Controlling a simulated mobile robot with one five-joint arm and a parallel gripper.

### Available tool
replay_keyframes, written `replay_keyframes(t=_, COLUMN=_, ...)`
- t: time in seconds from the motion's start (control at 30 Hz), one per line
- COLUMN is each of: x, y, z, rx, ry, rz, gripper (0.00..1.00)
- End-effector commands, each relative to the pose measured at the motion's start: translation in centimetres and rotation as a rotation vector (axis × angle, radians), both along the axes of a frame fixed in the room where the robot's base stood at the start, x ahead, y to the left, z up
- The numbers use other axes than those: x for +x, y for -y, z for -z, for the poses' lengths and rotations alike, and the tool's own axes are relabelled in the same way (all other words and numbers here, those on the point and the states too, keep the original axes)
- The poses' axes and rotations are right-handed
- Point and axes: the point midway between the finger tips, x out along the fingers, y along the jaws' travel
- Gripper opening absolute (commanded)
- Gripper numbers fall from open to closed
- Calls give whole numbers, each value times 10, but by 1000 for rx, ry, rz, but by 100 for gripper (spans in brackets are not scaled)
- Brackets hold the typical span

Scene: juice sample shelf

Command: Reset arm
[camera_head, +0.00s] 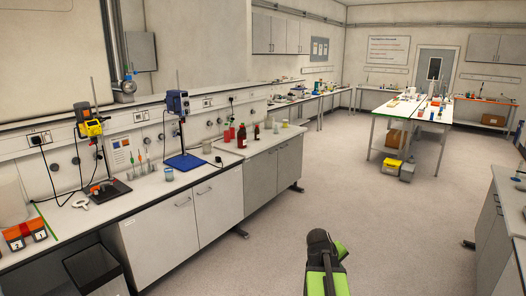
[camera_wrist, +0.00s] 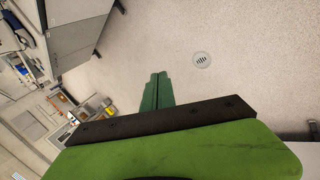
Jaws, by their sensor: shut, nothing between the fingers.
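In the wrist view my gripper (camera_wrist: 157,92) shows as two green fingers pressed together in front of a black bar and a green body. It is shut and holds nothing. It hangs over bare floor, apart from every bench. In the head view part of my arm (camera_head: 325,262), black and green, stands up at the bottom, right of centre. The fingertips cannot be made out there.
A lab bench (camera_head: 150,190) with stands, bottles and beakers runs along the left wall. Another cabinet (camera_head: 490,235) is at the right edge. The floor (camera_head: 300,215) between them is clear, with a drain (camera_wrist: 202,60).

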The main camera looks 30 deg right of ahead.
Motion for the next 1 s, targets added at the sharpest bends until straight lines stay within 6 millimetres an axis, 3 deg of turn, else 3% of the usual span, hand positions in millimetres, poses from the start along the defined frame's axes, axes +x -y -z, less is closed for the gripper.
replay_keyframes(t=0.03, x=24, y=-41, z=21, rx=28, ry=7, rz=-50, gripper=0)
replay_keyframes(t=0.1, x=50, y=-94, z=37, rx=70, ry=14, rz=-107, gripper=0)
replay_keyframes(t=0.23, x=83, y=-201, z=67, rx=163, ry=17, rz=-200, gripper=0)
replay_keyframes(t=0.4, x=88, y=-338, z=102, rx=314, ry=-9, rz=-273, gripper=0)
replay_keyframes(t=0.5, x=73, y=-395, z=114, rx=415, ry=-40, rz=-251, gripper=0)
replay_keyframes(t=0.6, x=43, y=-420, z=114, rx=552, ry=-83, rz=-102, gripper=0)
replay_keyframes(t=0.67, x=35, y=-427, z=114, rx=589, ry=-102, rz=-35, gripper=0)
replay_keyframes(t=1.0, x=33, y=-425, z=114, rx=587, ry=-99, rz=6, gripper=0)
